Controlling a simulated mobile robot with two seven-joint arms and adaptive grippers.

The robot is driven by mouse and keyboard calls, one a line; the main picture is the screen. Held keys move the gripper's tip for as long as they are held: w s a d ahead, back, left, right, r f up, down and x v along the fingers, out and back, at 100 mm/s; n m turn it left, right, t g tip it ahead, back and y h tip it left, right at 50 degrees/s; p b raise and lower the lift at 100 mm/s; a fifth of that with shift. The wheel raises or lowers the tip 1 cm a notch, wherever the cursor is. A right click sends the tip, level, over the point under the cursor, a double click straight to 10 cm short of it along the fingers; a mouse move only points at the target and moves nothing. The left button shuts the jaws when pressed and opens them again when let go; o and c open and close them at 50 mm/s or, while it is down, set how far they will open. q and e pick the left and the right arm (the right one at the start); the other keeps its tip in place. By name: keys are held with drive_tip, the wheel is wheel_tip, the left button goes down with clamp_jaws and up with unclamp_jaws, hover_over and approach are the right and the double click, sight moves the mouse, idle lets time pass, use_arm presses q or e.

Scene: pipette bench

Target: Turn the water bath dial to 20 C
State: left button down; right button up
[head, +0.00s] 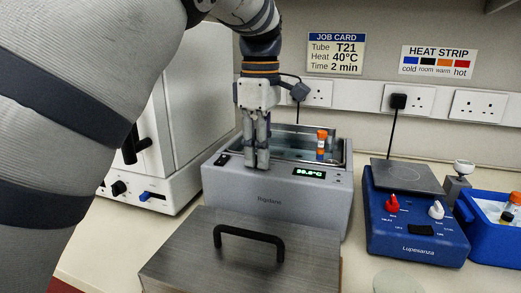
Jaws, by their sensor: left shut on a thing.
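The grey water bath (280,205) stands on the bench in the middle of the head view. Its small display (309,173) is lit with green digits in C, too small to read surely. My left gripper (257,163) points down at the bath's front top panel, left of the display. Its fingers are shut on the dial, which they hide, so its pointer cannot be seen. An orange-capped tube (322,144) stands upright in the bath's open basin. My right gripper is not in view.
A metal lid (215,262) with a black handle lies before the bath. A blue Lupesanza device (415,230) with red and white knobs and a blue box (490,245) stand right. A white cabinet (185,100) stands left. A job card (336,54) reads 40°C.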

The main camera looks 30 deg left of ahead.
use_arm(q)
drive_tip(key=shift+r+n, duration=0.1)
drive_tip(key=shift+n, duration=0.4)
drive_tip(key=c, duration=1.4)
unclamp_jaws()
drive_tip(key=shift+o, duration=0.2)
wheel_tip(320, 180, up, 12)
